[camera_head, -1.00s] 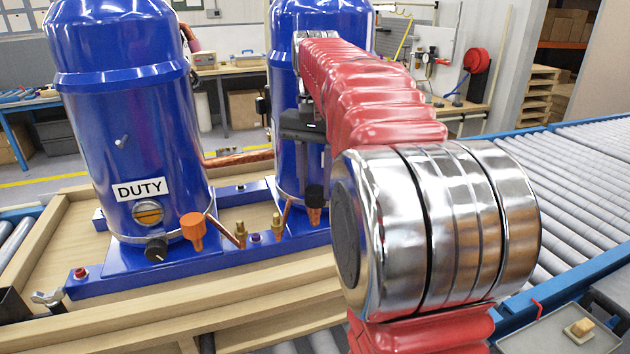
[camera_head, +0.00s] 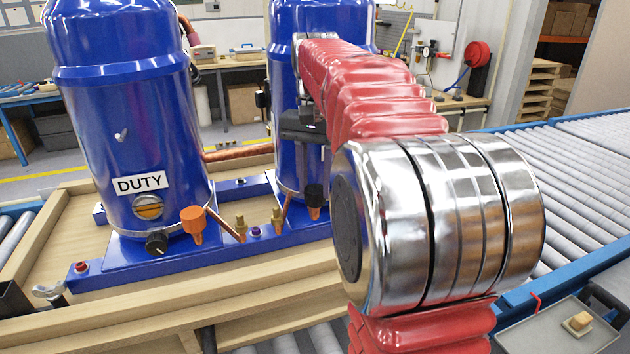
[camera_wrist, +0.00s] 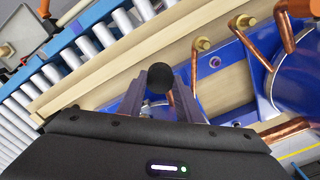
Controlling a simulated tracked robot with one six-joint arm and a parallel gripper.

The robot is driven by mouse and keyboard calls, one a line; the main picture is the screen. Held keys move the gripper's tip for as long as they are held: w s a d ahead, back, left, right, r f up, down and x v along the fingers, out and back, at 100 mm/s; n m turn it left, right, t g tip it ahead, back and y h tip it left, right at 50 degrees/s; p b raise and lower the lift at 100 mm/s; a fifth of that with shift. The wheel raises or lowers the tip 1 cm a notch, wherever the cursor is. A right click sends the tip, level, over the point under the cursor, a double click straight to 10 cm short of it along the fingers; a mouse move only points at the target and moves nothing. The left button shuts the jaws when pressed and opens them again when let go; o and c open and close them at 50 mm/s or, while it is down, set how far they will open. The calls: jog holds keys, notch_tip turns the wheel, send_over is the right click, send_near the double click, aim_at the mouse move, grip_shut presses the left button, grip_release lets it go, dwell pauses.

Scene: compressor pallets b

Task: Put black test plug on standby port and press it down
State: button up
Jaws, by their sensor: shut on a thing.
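My gripper (camera_wrist: 161,84) is shut on the black test plug (camera_wrist: 158,77), whose round dark end shows between the two fingers in the wrist view. In the head view the black plug (camera_head: 314,192) is upright, directly over a copper-coloured port (camera_head: 314,212) at the foot of the right blue compressor (camera_head: 286,160). I see no clear gap between plug and port, but cannot tell how far it is seated. My arm hides much of that compressor, and no standby label shows.
The left blue compressor (camera_head: 130,130) carries a DUTY label; an orange cap (camera_head: 193,224) and brass fittings (camera_head: 240,226) stand near the plug. Wooden pallet rails run in front. A roller conveyor (camera_head: 575,190) and a grey tray (camera_head: 550,334) lie at right.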

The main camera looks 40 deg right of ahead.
aim_at(315, 189)
jog(key=o, duration=1.1)
jog(key=shift+f, duration=0.1)
jog(key=shift+c, duration=0.2)
notch_tip(315, 189, up, 14)
jog(key=shift+f, duration=0.15)
dwell(0.6)
